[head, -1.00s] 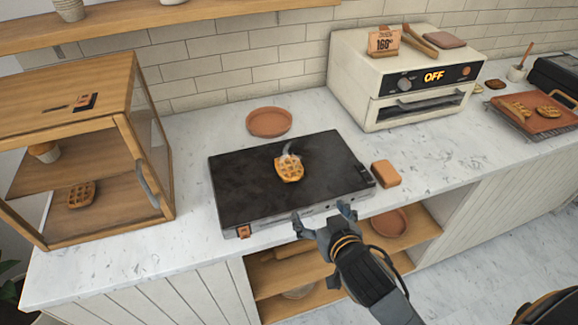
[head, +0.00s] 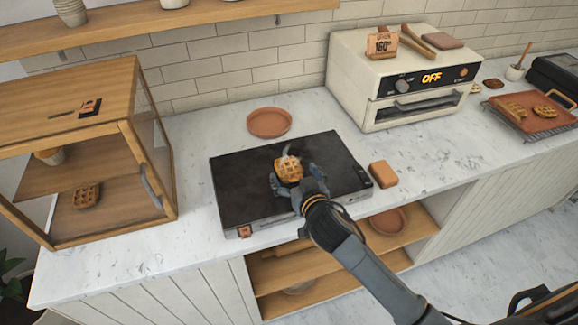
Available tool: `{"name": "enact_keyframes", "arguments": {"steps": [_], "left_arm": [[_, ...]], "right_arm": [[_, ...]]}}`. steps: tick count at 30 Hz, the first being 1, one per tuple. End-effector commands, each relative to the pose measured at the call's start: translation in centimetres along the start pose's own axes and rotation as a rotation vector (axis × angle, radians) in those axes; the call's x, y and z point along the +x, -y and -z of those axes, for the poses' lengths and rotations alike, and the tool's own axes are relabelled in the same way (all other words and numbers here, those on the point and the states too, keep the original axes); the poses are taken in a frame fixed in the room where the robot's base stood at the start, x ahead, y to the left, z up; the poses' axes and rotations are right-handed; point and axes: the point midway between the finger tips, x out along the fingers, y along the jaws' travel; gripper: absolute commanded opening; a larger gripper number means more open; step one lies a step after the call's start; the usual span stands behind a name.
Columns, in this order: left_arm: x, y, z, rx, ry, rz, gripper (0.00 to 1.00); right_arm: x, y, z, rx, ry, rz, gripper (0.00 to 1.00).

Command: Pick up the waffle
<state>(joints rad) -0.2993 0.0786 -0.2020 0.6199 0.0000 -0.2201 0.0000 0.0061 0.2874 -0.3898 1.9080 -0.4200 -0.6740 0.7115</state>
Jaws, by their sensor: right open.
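A golden-brown waffle (head: 288,169) sits over the middle of the black hot plate (head: 240,187), with a whitish wisp at its top edge. My right gripper (head: 291,182) is open at the waffle, with a finger showing on each side of it. Whether the fingers touch the waffle cannot be told. The arm comes in from the lower right and covers part of the plate's front edge. My left gripper is not in view.
A terracotta plate (head: 269,122) lies behind the hot plate, and an orange-brown block (head: 383,174) lies to its right. A wooden cabinet (head: 105,125) with another waffle (head: 87,196) stands at left. A white oven (head: 395,75) reading OFF stands at back right. Marble counter is clear between them.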

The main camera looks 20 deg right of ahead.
Motion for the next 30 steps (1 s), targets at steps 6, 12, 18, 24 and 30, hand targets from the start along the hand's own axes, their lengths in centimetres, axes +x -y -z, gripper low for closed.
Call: {"name": "enact_keyframes", "arguments": {"steps": [6,12,18,24,30], "left_arm": [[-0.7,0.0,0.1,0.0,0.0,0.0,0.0],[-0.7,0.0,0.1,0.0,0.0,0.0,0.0],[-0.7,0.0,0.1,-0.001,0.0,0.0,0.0],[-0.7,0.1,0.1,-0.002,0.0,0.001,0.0],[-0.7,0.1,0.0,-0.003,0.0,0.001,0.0]], "right_arm": [[2.3,0.1,0.1,-0.001,0.0,0.0,0.89],[2.6,0.1,-0.1,0.0,0.001,0.001,0.89],[2.6,0.1,0.0,0.0,0.001,0.001,0.65],[2.5,0.1,-0.1,0.0,0.001,0.001,0.3],[2.5,0.1,0.0,0.0,0.001,0.001,0.25]]}}
